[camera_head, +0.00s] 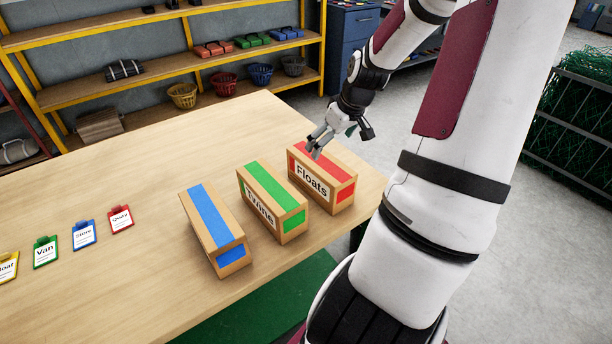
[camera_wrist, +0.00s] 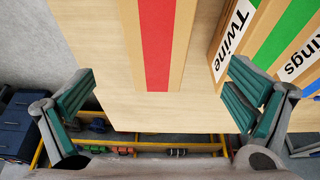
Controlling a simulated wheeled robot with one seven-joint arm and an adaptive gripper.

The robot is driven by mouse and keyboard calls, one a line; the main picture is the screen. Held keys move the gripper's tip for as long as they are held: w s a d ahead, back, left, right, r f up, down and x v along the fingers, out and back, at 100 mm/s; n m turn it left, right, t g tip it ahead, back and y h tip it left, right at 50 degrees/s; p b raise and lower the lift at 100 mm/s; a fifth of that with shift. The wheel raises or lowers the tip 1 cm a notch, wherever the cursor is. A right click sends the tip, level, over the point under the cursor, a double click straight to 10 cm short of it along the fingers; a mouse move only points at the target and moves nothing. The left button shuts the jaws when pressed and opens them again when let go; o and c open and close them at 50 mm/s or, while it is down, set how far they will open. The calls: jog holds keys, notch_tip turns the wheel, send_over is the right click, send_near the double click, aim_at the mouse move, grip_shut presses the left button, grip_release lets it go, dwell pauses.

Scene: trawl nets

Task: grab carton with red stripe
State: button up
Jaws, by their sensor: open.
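The carton with the red stripe (camera_head: 325,176) stands on the table at the right of a row of three, with a "Floats" label on its side. In the wrist view its top with the red stripe (camera_wrist: 157,45) lies between my open fingers, at the upper middle. My gripper (camera_head: 318,140) is open and empty, above the far end of this carton. In the wrist view both green-padded fingers (camera_wrist: 160,100) show wide apart, with the carton between them in the picture. I cannot tell the exact height above it.
The green-striped "Twine" carton (camera_head: 273,203) stands close on the left, and the blue-striped carton (camera_head: 215,230) beyond it. Colored tags, including a red one (camera_head: 121,219), lie on the table (camera_head: 150,180). A yellow shelf (camera_head: 180,70) with baskets stands behind.

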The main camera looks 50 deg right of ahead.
aim_at(322, 161)
jog(key=b+x, duration=0.2)
jog(key=x, duration=0.6)
jog(key=shift+w+d+f, duration=0.1)
jog(key=shift+d+f, duration=0.1)
jog(key=shift+f, duration=0.15)
jog(key=shift+w+b+x, duration=0.2)
jog(key=shift+b+x, duration=0.65)
jog(key=shift+x, duration=1.8)
jog(key=shift+d+r, duration=0.1)
jog(key=shift+r, duration=0.05)
jog(key=shift+c, duration=0.3)
jog(key=c, duration=1.7)
